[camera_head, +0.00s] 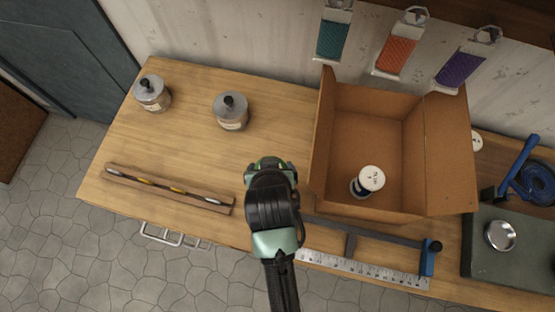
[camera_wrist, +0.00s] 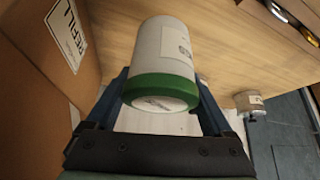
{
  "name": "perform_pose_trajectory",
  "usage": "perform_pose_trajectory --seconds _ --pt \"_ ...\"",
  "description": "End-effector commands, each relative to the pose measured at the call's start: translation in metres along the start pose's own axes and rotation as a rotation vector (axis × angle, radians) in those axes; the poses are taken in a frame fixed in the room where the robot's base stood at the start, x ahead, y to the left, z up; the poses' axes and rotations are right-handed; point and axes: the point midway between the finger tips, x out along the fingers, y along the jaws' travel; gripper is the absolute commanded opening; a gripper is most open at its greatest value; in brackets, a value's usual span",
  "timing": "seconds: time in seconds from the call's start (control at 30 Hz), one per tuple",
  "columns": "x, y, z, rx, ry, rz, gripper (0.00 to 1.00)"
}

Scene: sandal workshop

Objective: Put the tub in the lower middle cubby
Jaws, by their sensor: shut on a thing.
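In the wrist view, a pale tub (camera_wrist: 163,50) with a green end (camera_wrist: 162,88) sits between the two blue fingers of my gripper (camera_wrist: 165,80), which is shut on it. The green end faces the camera, and a paper label shows on its side. In the head view, my gripper (camera_head: 270,166) is over the wooden bench, just left of the open cardboard box; my own wrist hides most of the tub there. I see no cubbies in either view.
The cardboard box (camera_head: 365,115) holds a white-topped container (camera_head: 371,179). Two lidded jars (camera_head: 152,92) (camera_head: 231,111) and a tool tray (camera_head: 168,189) stand on the left bench. A clamp (camera_head: 380,235) and steel ruler (camera_head: 360,268) lie in front of the box. Bench space between jars and tray is clear.

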Motion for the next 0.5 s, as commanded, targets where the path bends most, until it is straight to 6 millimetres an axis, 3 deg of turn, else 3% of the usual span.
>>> perform_pose_trajectory --seconds 0.03,0.13,0.5 --pt "0.018 -0.002 0.009 0.012 0.001 0.006 0.14" --pt "0.038 -0.008 0.012 0.091 -0.003 0.053 0.14" --pt "0.013 -0.002 -0.045 0.644 0.0 0.408 0.14"
